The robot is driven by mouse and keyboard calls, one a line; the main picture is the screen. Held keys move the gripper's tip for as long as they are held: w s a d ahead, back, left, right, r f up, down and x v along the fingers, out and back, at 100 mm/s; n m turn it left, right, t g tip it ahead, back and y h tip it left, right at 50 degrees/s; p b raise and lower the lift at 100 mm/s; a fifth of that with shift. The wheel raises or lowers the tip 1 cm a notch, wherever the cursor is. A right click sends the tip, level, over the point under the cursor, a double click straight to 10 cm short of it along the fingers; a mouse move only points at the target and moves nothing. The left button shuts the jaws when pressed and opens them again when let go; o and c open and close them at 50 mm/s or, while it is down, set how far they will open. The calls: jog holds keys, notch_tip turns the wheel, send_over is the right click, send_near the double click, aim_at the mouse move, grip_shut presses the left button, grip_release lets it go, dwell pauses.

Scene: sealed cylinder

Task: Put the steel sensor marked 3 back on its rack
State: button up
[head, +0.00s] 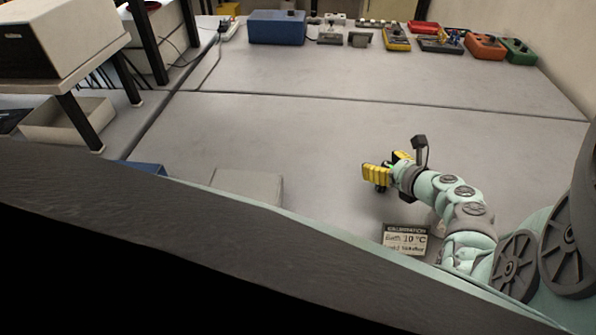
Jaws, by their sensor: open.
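I cannot make out the steel sensor marked 3 or its rack in the head view. My gripper (384,168) is over the grey table (290,130), right of the middle. Its yellow-padded fingers point left and are apart, with nothing seen between them. A small sign (405,240) headed "CALIBRATION", with "10 °C" on it, stands near my forearm. A pale grey block (247,187) shows to the left of my gripper, its lower part hidden. A dark slanted edge in the foreground hides the near part of the table.
A blue case (277,27), yellow meter (397,38), orange box (485,46) and green box (518,51) line the back. A blue thing (143,168) is partly hidden at front left. Shelving with a white box (60,35) stands left. The table's middle is clear.

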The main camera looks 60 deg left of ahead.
grip_shut()
dwell(0.4)
